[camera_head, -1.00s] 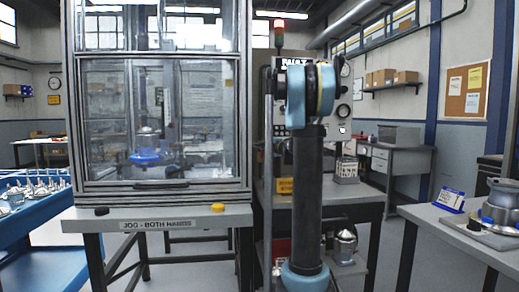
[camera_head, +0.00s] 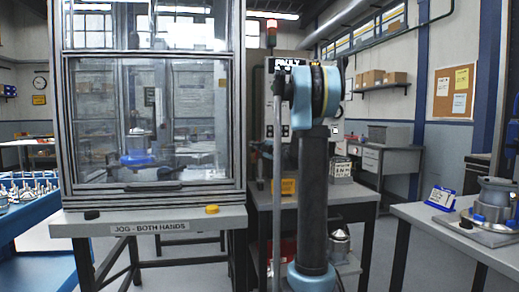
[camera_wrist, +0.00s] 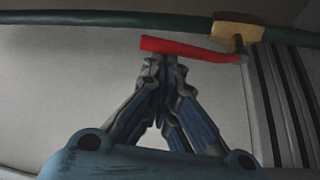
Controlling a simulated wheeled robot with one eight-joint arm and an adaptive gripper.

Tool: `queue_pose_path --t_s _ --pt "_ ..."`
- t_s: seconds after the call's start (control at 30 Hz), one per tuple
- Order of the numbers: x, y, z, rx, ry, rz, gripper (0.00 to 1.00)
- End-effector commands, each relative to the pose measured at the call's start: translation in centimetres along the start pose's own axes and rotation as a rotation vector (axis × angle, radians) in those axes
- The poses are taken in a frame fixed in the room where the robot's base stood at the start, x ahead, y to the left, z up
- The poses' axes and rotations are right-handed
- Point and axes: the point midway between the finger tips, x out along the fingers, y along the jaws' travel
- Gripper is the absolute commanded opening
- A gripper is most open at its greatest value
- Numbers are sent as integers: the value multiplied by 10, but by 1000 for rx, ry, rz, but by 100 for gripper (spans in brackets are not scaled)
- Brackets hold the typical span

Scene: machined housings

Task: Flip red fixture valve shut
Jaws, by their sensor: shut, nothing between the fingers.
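In the wrist view, the red valve lever (camera_wrist: 185,47) is a long bar that slopes slightly down to the right, lying nearly along a dark green pipe (camera_wrist: 100,19). Its right end meets a small bent stem under a brass valve body (camera_wrist: 238,31) on the pipe. My gripper (camera_wrist: 163,60) is shut and empty, with its fingertips just below the lever's left half. I cannot tell whether they touch it. In the head view my arm stands in front of the control cabinet; the lever and my gripper are not visible there.
A glazed machine enclosure (camera_head: 150,190) stands left on a bench, with a yellow button (camera_head: 212,209) on its front ledge. A blue cart (camera_head: 40,222) of metal parts is far left. A side table (camera_head: 425,215) with a housing (camera_head: 494,200) stands right. Ribbed dark strips (camera_wrist: 280,100) flank the lever's right.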

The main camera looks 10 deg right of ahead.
Motion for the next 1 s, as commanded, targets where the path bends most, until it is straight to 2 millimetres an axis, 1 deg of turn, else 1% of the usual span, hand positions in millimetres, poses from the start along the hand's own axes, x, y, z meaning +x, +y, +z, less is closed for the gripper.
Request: queue_pose_path --t_s 0.07,0.17,0.53,0.8,1.0 --pt "3 -2 -4 51 9 27 0" --pt "2 -2 -2 131 14 73 0" --pt "-11 -4 22 416 13 238 0" --pt "-18 -7 33 412 14 235 0" --pt "-20 -10 37 411 14 235 0"
